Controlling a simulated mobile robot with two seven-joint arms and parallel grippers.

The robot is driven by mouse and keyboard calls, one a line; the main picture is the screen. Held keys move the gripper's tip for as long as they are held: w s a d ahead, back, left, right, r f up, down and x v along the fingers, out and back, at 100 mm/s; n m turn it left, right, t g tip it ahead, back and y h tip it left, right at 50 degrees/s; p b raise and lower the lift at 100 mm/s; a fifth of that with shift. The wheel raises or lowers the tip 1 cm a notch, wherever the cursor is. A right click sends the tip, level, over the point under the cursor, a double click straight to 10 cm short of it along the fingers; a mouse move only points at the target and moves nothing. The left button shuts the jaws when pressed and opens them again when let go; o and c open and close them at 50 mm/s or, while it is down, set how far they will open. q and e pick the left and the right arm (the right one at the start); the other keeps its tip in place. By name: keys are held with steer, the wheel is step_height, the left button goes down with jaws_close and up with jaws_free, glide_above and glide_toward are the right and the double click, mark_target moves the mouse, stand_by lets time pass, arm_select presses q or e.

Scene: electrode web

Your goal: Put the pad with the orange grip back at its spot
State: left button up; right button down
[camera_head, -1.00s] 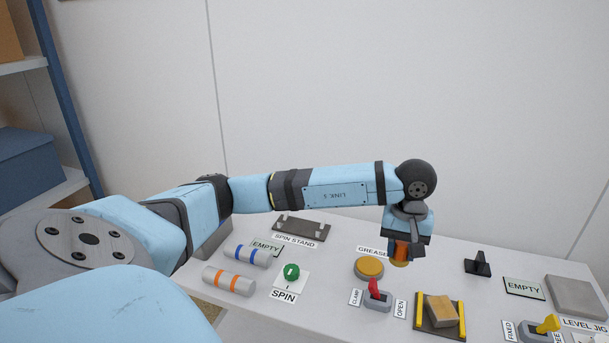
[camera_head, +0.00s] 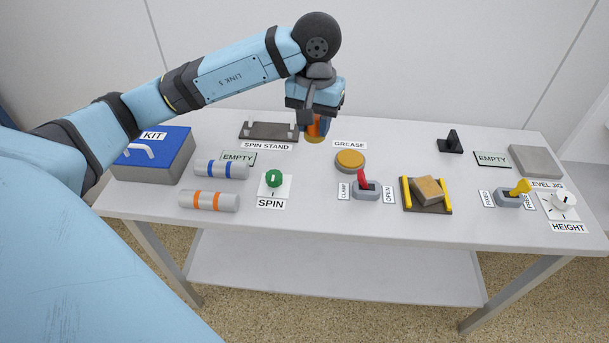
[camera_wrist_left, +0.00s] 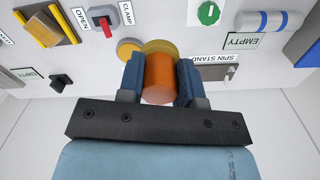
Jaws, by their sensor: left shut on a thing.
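The pad with the orange grip (camera_head: 315,134) is between the fingers of my left gripper (camera_head: 315,122), which is shut on it. In the left wrist view the orange grip (camera_wrist_left: 159,76) fills the gap between the two blue fingers, with the yellowish pad disc beyond it. In the head view the pad is at the back of the table, between the spin stand and the grease disc. Whether it touches the table I cannot tell. The round yellow grease disc (camera_head: 350,160) sits on a grey base behind the clamp lever. My right gripper is out of view.
The spin stand (camera_head: 268,131) is left of the pad. Two banded cylinders, blue (camera_head: 221,169) and orange (camera_head: 208,201), lie beside the green spin knob (camera_head: 274,179). The red clamp lever (camera_head: 363,182) and a tan block (camera_head: 428,189) stand to the right. A blue kit box (camera_head: 155,160) is far left.

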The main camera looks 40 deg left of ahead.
mark_target(312, 200)
arm_select(q)
step_height(312, 200, down, 19)
steer(key=shift+f+b, duration=0.2)
steer(key=shift+b, duration=0.25)
steer(key=shift+f, duration=0.15)
steer(key=o, duration=0.8)
steer(key=shift+o, duration=0.2)
step_height(312, 200, up, 12)
steer(key=shift+r, duration=0.2)
